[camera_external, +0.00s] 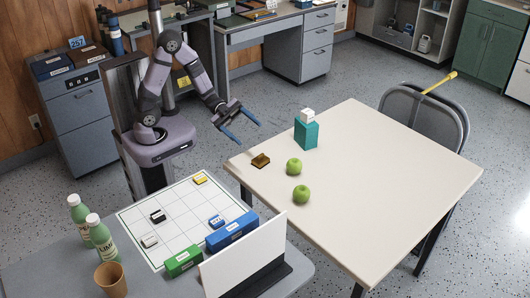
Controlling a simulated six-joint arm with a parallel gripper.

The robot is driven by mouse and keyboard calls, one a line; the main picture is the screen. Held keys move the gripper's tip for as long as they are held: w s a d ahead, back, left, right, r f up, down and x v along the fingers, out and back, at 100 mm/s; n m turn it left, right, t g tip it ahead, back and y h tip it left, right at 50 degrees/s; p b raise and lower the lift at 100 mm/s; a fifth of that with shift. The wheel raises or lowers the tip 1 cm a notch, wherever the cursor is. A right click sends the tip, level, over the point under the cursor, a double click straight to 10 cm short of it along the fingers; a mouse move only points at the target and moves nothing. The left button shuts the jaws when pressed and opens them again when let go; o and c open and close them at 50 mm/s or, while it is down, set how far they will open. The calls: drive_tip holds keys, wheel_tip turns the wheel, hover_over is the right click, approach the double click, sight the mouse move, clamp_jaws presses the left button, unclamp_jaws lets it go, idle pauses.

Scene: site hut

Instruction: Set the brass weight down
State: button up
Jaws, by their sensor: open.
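A small brass-coloured block, which looks like the brass weight (261,160), lies on the cream table (350,210) near its left corner. My gripper (242,127) is open, with its blue fingers spread and pointing right. It is above and to the left of the brass weight, apart from it, and nothing shows between the fingers.
Two green apples (294,165) sit right of the weight. A teal box (306,134) with a white cube (307,115) on top stands behind them. A gridded board (180,222) with small blocks lies on the grey table. The cream table's right side is clear.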

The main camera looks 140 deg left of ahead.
drive_tip(key=n, duration=0.1)
drive_tip(key=n+g+y, duration=0.2)
drive_tip(key=n+g, duration=0.2)
drive_tip(key=n, duration=0.1)
approach(261, 155)
drive_tip(key=w, duration=0.2)
drive_tip(key=shift+w+d+f, duration=0.1)
drive_tip(key=shift+w+d, duration=0.1)
drive_tip(key=shift+w, duration=0.15)
drive_tip(key=shift+s+a+f+n+y, duration=0.15)
drive_tip(key=shift+f+n+y, duration=0.15)
drive_tip(key=shift+n, duration=0.5)
drive_tip(key=shift+f, duration=0.1)
drive_tip(key=shift+b+x, duration=0.75)
drive_tip(key=shift+x, duration=2.9)
drive_tip(key=shift+f, duration=0.15)
drive_tip(key=shift+s, duration=0.1)
